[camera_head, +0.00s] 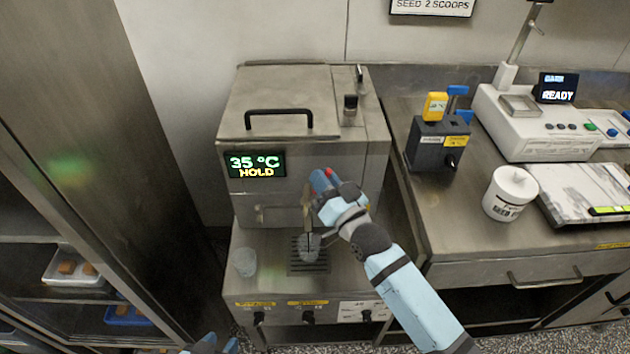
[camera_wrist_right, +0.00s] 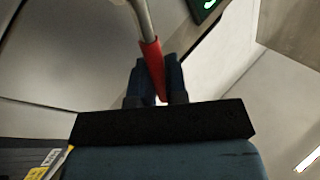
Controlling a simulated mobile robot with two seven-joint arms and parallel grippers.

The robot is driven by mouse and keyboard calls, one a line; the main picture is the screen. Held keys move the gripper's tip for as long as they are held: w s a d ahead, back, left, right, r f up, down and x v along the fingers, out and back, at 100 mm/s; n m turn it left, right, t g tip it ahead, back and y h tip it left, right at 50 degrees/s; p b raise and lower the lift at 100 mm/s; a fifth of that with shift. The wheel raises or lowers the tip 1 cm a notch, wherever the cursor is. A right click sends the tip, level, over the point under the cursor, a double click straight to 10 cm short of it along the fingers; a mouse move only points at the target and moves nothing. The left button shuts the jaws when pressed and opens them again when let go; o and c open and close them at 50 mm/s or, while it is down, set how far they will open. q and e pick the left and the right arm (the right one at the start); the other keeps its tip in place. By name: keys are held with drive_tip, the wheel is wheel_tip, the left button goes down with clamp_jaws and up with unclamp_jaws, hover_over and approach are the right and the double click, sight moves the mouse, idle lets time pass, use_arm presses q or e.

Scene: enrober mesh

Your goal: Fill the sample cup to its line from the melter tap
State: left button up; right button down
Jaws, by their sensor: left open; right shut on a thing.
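The melter (camera_head: 285,105) is a steel box whose display (camera_head: 255,165) reads 35 °C HOLD. My right gripper (camera_head: 323,182) is at its front, shut on the red tap handle (camera_head: 329,172). In the right wrist view the red handle (camera_wrist_right: 151,60) sits between the fingers (camera_wrist_right: 155,70). A clear cup (camera_head: 308,249) stands on the drip grate below the tap. Its line and fill level are too small to tell. A second clear cup (camera_head: 245,262) stands left of the grate. Only part of my left gripper (camera_head: 210,344) shows, open, at the bottom edge.
On the right bench are a dark box with a yellow device (camera_head: 435,106), a white seed tub (camera_head: 510,193) and a white machine reading READY (camera_head: 535,125). Open shelves with trays (camera_head: 75,265) stand on the left. My right forearm crosses in front of the melter stand.

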drive_tip(key=c, duration=1.2)
unclamp_jaws()
drive_tip(key=shift+o, duration=0.2)
drive_tip(key=v, duration=1.3)
drive_tip(key=shift+s+d, duration=0.25)
drive_tip(key=shift+s, duration=0.1)
